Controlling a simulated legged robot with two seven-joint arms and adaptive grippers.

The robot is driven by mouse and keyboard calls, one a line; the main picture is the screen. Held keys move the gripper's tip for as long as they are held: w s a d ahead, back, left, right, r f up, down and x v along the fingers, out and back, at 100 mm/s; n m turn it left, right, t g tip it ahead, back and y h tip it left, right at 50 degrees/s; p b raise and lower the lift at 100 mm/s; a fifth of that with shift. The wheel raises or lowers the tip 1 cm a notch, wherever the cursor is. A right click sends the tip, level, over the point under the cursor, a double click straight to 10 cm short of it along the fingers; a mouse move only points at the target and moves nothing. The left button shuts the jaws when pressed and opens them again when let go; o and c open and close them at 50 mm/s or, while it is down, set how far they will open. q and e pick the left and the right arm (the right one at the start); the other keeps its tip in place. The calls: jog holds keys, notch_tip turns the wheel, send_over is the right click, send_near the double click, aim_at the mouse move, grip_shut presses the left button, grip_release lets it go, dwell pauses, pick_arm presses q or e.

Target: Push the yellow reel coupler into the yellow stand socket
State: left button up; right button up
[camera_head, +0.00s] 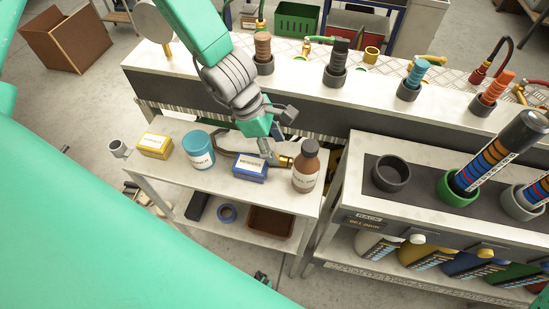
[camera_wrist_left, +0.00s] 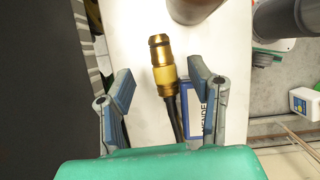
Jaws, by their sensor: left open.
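A brass-yellow coupler (camera_head: 283,161) on a dark hose lies on the white shelf top, beside the brown bottle. In the left wrist view the coupler (camera_wrist_left: 162,65) lies between the spread fingers, pointing away from me, with no clear contact. My left gripper (camera_head: 280,134) is open above the shelf; its wrist view shows both fingers (camera_wrist_left: 161,85). A short yellow ring-like cup (camera_head: 371,53) stands on the rear bench; I cannot tell whether it is the yellow stand socket. My right gripper is not in view.
A blue-white box (camera_head: 250,167) lies close to the coupler, and the brown bottle (camera_head: 306,166) stands right of it. A blue tub (camera_head: 198,150) and yellow box (camera_head: 155,146) are farther left. A rack (camera_head: 350,205) with upright tubes stands right.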

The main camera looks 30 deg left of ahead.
aim_at(280, 157)
pick_arm(q)
jog(key=x, duration=0.4)
jog(key=shift+s+b, duration=0.1)
jog(key=shift+b, duration=0.2)
jog(key=shift+d+f, duration=0.1)
jog(key=shift+f, duration=0.15)
jog(key=shift+c, duration=0.9)
grip_shut()
jog(key=shift+r, duration=0.1)
notch_tip(280, 157, up, 10)
jog(key=p, duration=0.3)
